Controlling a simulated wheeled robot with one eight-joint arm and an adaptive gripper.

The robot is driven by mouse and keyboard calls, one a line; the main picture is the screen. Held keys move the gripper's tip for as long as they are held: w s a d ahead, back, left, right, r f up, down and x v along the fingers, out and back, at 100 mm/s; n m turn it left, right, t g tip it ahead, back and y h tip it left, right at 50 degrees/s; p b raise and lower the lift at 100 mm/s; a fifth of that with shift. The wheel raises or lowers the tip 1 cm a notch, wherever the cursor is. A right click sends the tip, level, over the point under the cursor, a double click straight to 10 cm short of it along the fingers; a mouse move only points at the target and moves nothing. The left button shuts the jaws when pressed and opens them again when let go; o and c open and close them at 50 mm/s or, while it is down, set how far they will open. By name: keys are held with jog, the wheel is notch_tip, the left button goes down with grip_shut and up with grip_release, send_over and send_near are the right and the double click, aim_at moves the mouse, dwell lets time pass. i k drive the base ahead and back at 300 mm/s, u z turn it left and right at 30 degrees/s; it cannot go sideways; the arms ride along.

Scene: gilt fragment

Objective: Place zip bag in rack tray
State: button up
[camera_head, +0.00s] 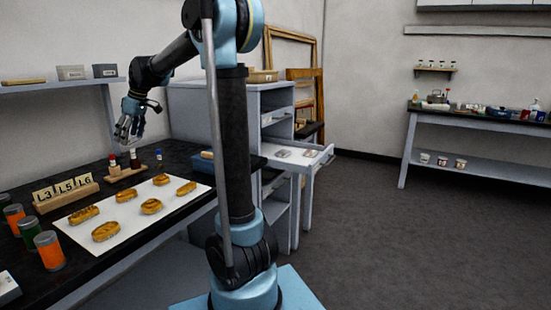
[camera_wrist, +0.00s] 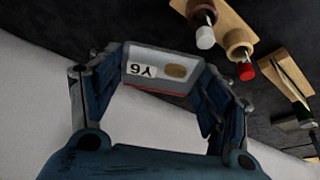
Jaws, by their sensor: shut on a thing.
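My gripper (camera_head: 127,130) is over the dark bench at the left in the head view. In the wrist view, my gripper (camera_wrist: 163,78) is shut on a clear zip bag (camera_wrist: 158,83). The bag has a red line along its edge, an upside-down Y6 label and a small tan piece inside. The bag is hard to make out in the head view. The pulled-out rack tray (camera_head: 318,158) is in the grey rack (camera_head: 190,103) right of the bench, apart from my gripper. Small clear packets (camera_head: 284,153) lie in it.
A wooden stand with small bottles (camera_head: 126,172) is just below my gripper. Gilt fragments (camera_head: 151,206) lie on a white sheet (camera_head: 190,203). Label blocks (camera_head: 66,190) and orange-filled jars (camera_head: 49,250) stand at left. The floor (camera_head: 400,240) at right is clear.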

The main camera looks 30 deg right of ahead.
aim_at(293, 161)
jog(key=z, duration=0.05)
jog(key=k, duration=1.05)
jog(key=z, duration=1.2)
jog(key=i, duration=1)
jog(key=u, duration=0.1)
